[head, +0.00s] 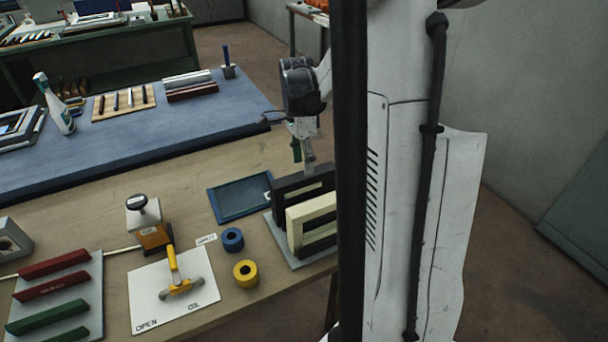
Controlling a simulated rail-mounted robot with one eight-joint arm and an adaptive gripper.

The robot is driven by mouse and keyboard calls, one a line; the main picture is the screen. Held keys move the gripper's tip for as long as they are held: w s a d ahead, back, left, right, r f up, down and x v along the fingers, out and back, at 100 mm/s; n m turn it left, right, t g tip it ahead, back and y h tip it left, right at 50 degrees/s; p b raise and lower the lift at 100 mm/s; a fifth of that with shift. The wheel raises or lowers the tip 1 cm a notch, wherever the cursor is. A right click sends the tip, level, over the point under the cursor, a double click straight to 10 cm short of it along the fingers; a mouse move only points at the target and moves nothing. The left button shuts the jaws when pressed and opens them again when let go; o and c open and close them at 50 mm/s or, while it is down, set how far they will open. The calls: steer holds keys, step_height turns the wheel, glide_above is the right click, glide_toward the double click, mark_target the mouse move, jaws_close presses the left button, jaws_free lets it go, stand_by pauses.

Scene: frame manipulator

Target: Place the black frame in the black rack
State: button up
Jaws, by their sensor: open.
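A black rectangular frame-like piece (288,190) stands upright on a grey base plate (283,242), behind a cream one (312,224). I cannot tell whether the black piece is the frame, the rack, or both together. My gripper (307,168) points down just above the top edge of the black piece. It is open, its fingers small in view; whether they touch the black piece is unclear. My dark column hides the right end of both upright pieces.
A flat dark blue tray (231,203) lies left of the base plate. Blue (233,239) and yellow (246,273) rings and a white board with a yellow-handled valve (178,280) stand nearby. A blue-topped bench surface (170,130) lies behind. Bare wood shows left of the tray.

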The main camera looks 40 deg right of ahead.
steer(key=r, duration=0.5)
steer(key=shift+w+d, duration=0.1)
steer(key=shift+w, duration=0.15)
steer(key=shift+a+r, duration=0.2)
steer(key=shift+r, duration=0.05)
steer(key=s+a+r+n+t, duration=0.2)
steer(key=s+a+n+t, duration=0.1)
steer(key=a+n, duration=0.4)
steer(key=s+a+r+n+t, duration=0.2)
steer(key=s+a+n, duration=0.2)
steer(key=a+n, duration=0.3)
steer(key=s+a+r+n+t, duration=0.2)
steer(key=a+n, duration=0.5)
steer(key=a, duration=0.7)
steer(key=shift+s+a+n+t, duration=0.25)
steer(key=shift+s+n+t, duration=0.05)
steer(key=shift+s+t, duration=0.6)
step_height(320, 180, down, 2)
steer(key=shift+b, duration=0.95)
